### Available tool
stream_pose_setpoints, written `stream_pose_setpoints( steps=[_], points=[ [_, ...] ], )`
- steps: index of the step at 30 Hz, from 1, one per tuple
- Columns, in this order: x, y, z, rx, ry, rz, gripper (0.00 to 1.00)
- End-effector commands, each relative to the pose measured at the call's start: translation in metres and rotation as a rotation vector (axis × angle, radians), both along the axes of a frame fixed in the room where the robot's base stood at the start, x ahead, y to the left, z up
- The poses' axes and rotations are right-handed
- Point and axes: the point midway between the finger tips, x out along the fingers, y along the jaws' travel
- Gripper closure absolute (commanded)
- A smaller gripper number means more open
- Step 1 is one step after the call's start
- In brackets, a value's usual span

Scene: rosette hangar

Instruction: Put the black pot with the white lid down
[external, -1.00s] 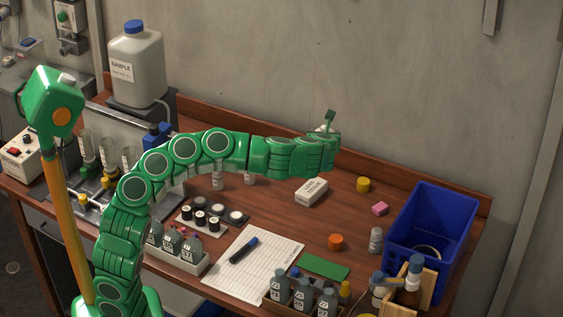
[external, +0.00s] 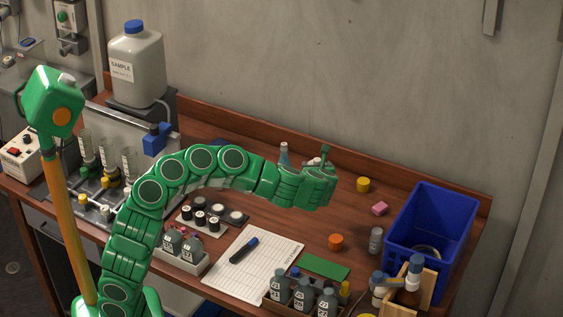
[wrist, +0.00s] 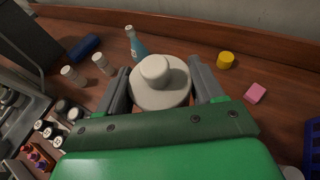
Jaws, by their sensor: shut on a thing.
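In the wrist view, a round white lid with a white knob (wrist: 156,72) sits between the two fingers of my gripper (wrist: 160,88), which is shut on the pot. The pot's body is hidden below the lid in this view, so its black colour does not show. In the external view, my gripper (external: 322,163) is over the back middle of the workbench (external: 380,239), with only a bit of the white lid (external: 313,161) showing. I cannot tell whether the pot's base touches the bench.
A teal bottle (wrist: 137,44) stands just behind the pot. A yellow cylinder (wrist: 225,60) and a pink block (wrist: 255,93) lie to the right. A blue bin (external: 432,222) is at the bench's right end. Bare wood shows between the pot and the yellow cylinder.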

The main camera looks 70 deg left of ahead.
Motion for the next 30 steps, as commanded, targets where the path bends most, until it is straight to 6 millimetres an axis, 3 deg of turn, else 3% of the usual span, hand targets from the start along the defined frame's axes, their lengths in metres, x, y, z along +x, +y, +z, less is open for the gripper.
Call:
stream_pose_setpoints(
  steps=[3, 9, 17, 30],
  points=[
    [0.000, 0.000, -0.029, 0.001, 0.005, -0.001, 0.64],
    [0.000, -0.001, -0.060, 0.002, 0.003, -0.004, 0.64],
    [0.005, 0.001, -0.073, 0.000, 0.001, -0.004, 0.64],
    [0.035, 0.017, -0.087, 0.003, 0.000, 0.001, 0.64]
  ],
)
